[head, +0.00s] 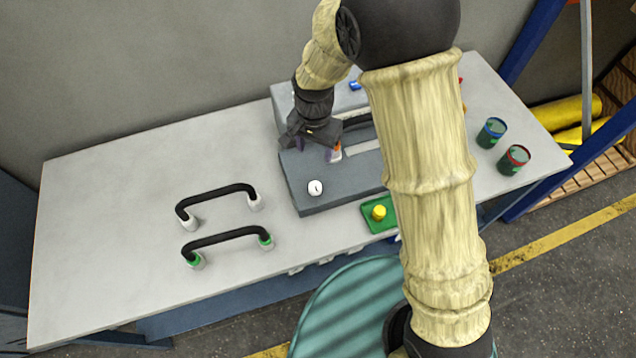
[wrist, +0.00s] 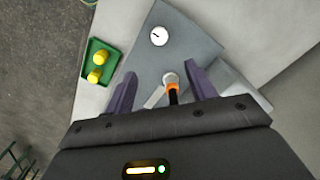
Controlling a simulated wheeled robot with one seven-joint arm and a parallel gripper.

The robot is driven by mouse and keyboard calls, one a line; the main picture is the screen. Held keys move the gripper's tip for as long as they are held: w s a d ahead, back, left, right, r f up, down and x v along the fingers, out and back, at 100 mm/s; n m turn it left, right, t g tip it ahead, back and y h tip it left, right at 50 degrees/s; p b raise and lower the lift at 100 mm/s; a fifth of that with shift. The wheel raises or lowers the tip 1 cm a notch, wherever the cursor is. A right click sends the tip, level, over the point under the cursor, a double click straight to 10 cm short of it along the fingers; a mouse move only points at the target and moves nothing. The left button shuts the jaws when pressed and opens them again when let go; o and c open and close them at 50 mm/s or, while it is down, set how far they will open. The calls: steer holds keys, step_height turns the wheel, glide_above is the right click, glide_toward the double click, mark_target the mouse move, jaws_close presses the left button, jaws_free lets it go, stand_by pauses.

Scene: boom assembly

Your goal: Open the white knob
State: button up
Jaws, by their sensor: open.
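A small white round piece with a short black mark (head: 315,187) sits on the front left of a grey box; in the wrist view it appears as a white disc (wrist: 159,36) beyond my fingertips. My gripper (head: 316,149) is over the box, behind this disc, with its purple fingers pointing down. In the wrist view my gripper (wrist: 160,70) is open, and a white-tipped piece with an orange band and black shaft (wrist: 172,83) shows between the fingers. I cannot tell whether the fingers touch it. Its lower part is hidden by my gripper.
The grey box (head: 325,202) stands on a light table (head: 110,220). Two black handles (head: 218,190) lie at left. A green tray (head: 372,222) with yellow pieces is in front of the box. Two cups (head: 491,132) stand at right. My arm hides part of the box.

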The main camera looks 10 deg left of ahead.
mark_target(315, 186)
step_height(315, 186, down, 17)
steer(key=p, duration=0.5)
stand_by(0.4)
